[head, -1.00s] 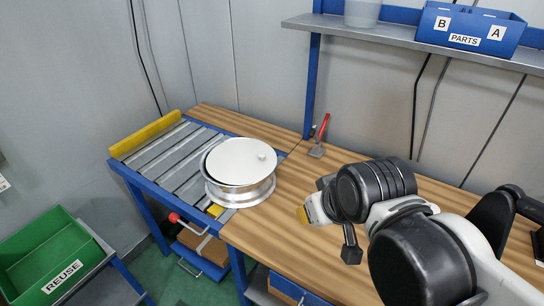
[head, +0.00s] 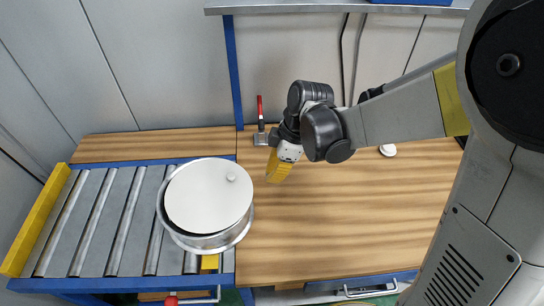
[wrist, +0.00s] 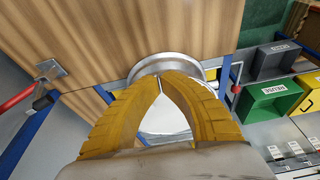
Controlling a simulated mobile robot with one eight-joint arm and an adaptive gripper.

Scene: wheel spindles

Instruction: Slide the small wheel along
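A silver wheel (head: 208,238) with a flat white disc (head: 207,196) on top sits at the right end of the roller conveyor, by the bench edge. A small round knob (head: 231,178) stands on the disc. My gripper (head: 275,174), with yellow fingers, is above the wooden bench, just right of the wheel and apart from it. In the wrist view, the fingertips (wrist: 161,79) come together with nothing seen between them. The wheel's rim (wrist: 165,63) shows beyond them, partly hidden by the fingers.
The roller conveyor (head: 88,225) has a yellow end bar (head: 38,220) at left. A red-handled clamp (head: 261,124) stands at the bench's back. A small white round object (head: 388,150) lies behind my arm. The bench's front middle (head: 330,230) is clear. A green bin (wrist: 268,105) shows in the wrist view.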

